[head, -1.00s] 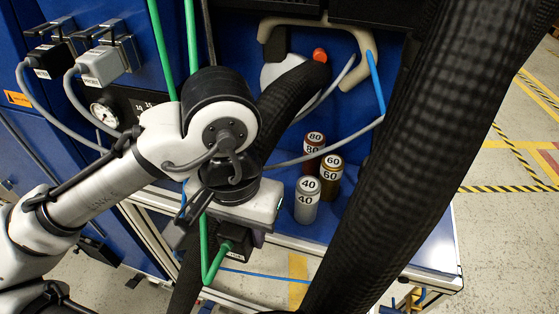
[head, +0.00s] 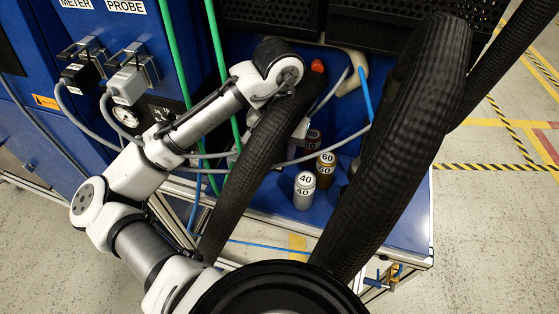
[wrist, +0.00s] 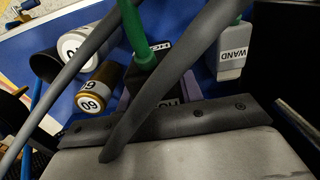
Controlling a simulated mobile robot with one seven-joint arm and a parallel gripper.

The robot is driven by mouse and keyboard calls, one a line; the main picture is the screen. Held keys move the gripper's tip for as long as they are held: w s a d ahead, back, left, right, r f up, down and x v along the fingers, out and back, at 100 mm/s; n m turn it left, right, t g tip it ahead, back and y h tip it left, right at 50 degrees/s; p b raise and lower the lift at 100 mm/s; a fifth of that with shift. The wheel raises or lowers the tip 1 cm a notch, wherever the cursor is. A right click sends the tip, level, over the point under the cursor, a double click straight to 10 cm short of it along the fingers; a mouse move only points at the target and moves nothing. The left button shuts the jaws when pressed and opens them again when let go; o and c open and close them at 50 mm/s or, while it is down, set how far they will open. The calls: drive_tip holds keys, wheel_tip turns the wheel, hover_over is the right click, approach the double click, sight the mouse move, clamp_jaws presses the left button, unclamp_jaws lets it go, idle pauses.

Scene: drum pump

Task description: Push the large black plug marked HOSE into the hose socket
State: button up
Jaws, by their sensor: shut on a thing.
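The large black plug (wrist: 142,78), with a green cable on it, shows in the wrist view. Its white label is partly covered, and only its first letters, "HO", can be read. My gripper (wrist: 158,84) is shut on this plug, with a finger on each side. In the head view the thick black hose and my arm hide the gripper and most of the plug. I cannot make out the hose socket in either view.
A grey plug marked WAND (wrist: 232,55) is close by. Bottles marked 40 (head: 304,190) and 60 (head: 325,172) stand on the blue shelf (head: 400,215). A thick black hose (head: 400,150) arches across. Black (head: 82,75) and grey (head: 127,83) plugs sit in the left panel.

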sight(279, 175)
wheel_tip(279, 175, down, 6)
drive_tip(key=shift+w+d+f, duration=0.1)
drive_tip(key=shift+f, duration=0.05)
drive_tip(key=shift+w+p, duration=0.15)
drive_tip(key=shift+p, duration=0.25)
drive_tip(key=shift+f, duration=0.2)
drive_tip(key=shift+w, duration=0.1)
drive_tip(key=shift+f, duration=0.25)
drive_tip(key=o, duration=1.1)
drive_tip(key=shift+b, duration=0.35)
